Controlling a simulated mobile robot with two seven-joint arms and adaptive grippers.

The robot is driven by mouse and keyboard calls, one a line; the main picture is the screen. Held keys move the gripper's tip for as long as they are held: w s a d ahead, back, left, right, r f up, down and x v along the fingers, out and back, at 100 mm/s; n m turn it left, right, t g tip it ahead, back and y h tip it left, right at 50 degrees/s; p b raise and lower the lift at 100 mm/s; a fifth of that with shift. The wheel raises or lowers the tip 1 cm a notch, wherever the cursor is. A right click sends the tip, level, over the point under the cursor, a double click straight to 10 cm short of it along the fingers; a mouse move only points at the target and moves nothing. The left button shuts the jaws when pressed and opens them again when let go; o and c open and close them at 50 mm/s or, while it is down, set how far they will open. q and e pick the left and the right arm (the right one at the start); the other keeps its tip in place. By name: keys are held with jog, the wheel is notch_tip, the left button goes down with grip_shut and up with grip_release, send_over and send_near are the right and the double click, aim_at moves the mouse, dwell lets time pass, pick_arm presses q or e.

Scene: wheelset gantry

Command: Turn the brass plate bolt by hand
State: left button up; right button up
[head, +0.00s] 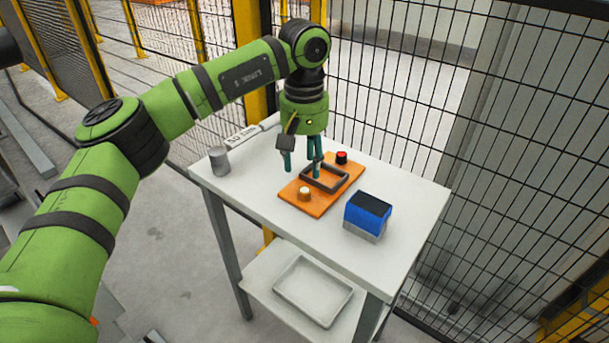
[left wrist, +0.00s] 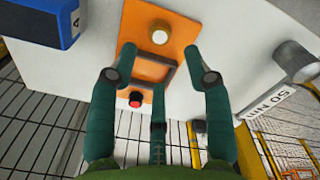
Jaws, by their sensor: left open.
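The brass bolt (head: 304,193), a pale gold round head, stands at the near end of an orange plate (head: 317,209) on a white table. In the left wrist view the brass bolt (left wrist: 160,36) lies near the top, beyond the fingertips. In the left wrist view the gripper (left wrist: 160,76) has fingers on both sides of the plate. My right gripper is not in view.
A blue block (head: 368,214) stands right of the plate. A grey cylinder (head: 219,160) and a label (head: 241,133) are at the table's left. A tray (head: 312,290) lies on the lower shelf. Mesh fencing (head: 440,110) runs close behind the table.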

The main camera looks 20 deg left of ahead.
pick_arm(q)
notch_tip(320, 180, up, 6)
dwell(0.6)
